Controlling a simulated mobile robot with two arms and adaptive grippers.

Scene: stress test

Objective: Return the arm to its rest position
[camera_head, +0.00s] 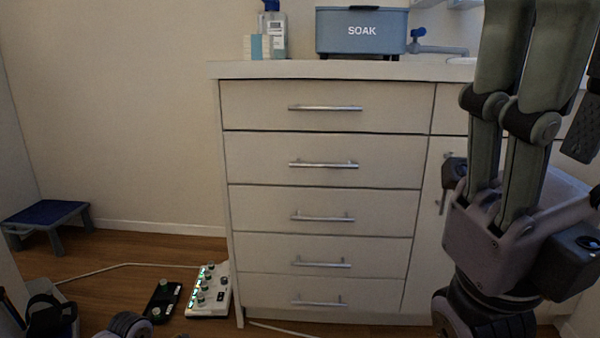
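My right gripper (525,60) is large at the right, pointing up, with a grey palm and jointed green-grey fingers. Its fingers are straight and spread apart, and I see nothing held in them. The fingertips are cut off by the top edge. It stands in front of the right part of a cream drawer cabinet (325,145) and hides some of it. My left gripper is not in view. A dark rounded part at the bottom edge, left of centre, may belong to my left arm, but I cannot tell.
On the counter (290,70) stand a blue SOAK box (361,32), a bottle (274,32) and a small carton (256,47). A blue step stool (46,214), a white device with knobs (208,291) and a black pedal (163,299) are on the floor. A cable crosses the floor.

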